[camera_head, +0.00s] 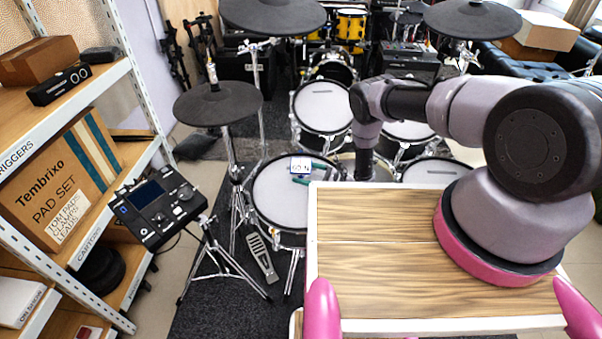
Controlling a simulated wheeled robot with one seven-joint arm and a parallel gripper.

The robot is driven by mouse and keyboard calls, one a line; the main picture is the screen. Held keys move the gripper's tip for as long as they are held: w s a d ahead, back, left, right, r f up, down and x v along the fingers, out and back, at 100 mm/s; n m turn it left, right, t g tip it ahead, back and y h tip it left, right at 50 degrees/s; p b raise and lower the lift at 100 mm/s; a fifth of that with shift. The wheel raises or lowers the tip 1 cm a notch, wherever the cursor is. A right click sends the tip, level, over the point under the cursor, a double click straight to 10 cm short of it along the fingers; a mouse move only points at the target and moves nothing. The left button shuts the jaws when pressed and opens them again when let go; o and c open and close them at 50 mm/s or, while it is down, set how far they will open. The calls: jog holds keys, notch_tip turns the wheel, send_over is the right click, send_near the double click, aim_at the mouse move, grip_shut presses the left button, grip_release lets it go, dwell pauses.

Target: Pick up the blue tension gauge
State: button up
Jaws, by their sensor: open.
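A small white-and-blue item (300,165) sits on the mesh pad (285,193) left of the wooden top. It may be the blue tension gauge, but it is too small to be sure. A thin teal item (325,169) lies beside it, toward the pad's right edge. My arm reaches left over the far side of the wooden top and bends down just right of that pad. Its lowest visible part is dark and drops behind the far edge of the wooden top. My gripper's fingertips are hidden there, and I see nothing held.
The wooden top (370,265) is bare left of my arm's base. Drum pads (322,107) and cymbal pads (218,104) stand close around my arm. A drum module (155,208) on a stand and a shelf with a cardboard box (62,180) are at the left.

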jog(key=shift+x, duration=0.95)
grip_shut()
jog(key=shift+w, duration=0.1)
jog(key=shift+r, duration=0.1)
